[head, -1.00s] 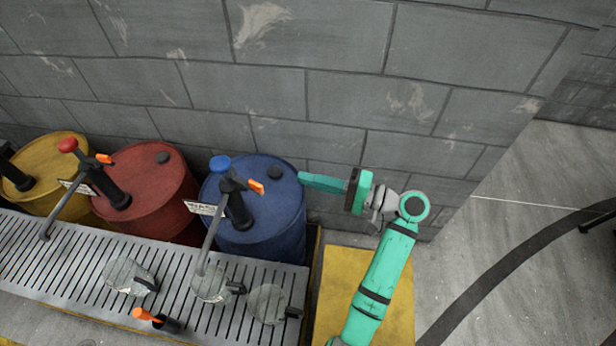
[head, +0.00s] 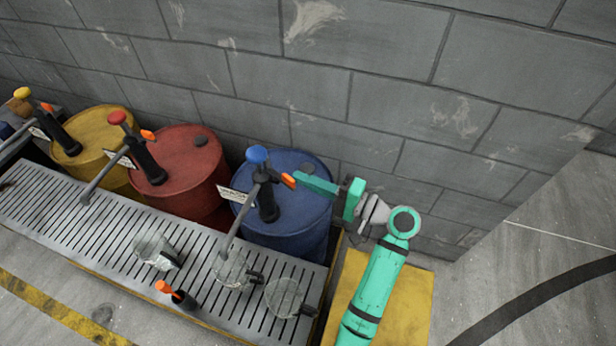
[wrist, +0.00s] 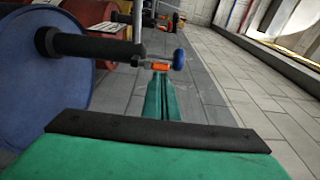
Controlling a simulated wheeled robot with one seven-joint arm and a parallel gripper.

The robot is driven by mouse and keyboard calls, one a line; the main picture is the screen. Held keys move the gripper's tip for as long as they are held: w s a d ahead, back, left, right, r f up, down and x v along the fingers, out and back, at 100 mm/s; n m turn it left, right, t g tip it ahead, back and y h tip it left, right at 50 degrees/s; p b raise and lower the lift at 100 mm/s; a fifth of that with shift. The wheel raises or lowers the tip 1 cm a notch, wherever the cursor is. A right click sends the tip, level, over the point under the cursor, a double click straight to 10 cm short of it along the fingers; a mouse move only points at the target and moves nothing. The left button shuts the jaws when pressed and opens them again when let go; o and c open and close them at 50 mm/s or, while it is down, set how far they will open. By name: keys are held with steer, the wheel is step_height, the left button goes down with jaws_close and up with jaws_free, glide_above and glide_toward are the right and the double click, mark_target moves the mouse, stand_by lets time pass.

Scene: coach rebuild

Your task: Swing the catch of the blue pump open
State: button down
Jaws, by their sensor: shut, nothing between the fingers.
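The blue pump (head: 266,196) stands on the blue drum (head: 303,214), with a blue knob (head: 257,154) on top. Its orange catch (head: 288,180) sticks out to the right below the knob. My gripper (head: 297,176) is shut and empty, its fingertips at or very close to the catch's outer end; I cannot tell whether they touch. In the wrist view the shut fingers (wrist: 161,95) point at the orange catch (wrist: 160,65), with the blue knob (wrist: 179,59) just right of it. The pump's dark body (wrist: 95,47) lies to the left there.
A red drum (head: 190,175) and a yellow drum (head: 95,140), each with its own pump, stand to the left. Clear jugs (head: 284,297) stand on the slatted grate (head: 85,222) in front, near an orange-tipped item (head: 176,294). A grey block wall (head: 290,80) rises close behind.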

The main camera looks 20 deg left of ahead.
steer(key=shift+m+t, duration=0.3)
steer(key=shift+t, duration=0.2)
